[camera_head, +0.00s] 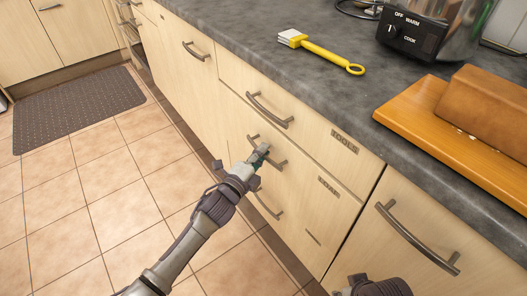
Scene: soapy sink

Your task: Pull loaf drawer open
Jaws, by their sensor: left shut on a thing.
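The column of drawers below the counter has a top drawer (300,130), a middle drawer (300,178) and a lower drawer (290,222), each with a metal bar handle. The middle drawer's label is too small to read surely, so I cannot tell from it which is the loaf drawer. My left gripper (260,155) is shut on the middle drawer's handle (278,163), partly hiding it. The middle drawer front looks about flush with its neighbours. Part of my right arm shows at the bottom edge; its fingers are out of view.
On the grey counter (330,100) lie a yellow-handled brush (325,53) and a wooden board (420,120) with a brown loaf (490,105). A black cooker (410,35) stands behind. A cabinet door (410,225) is at right. The tiled floor before the drawers is clear; a dark mat (75,108) lies farther left.

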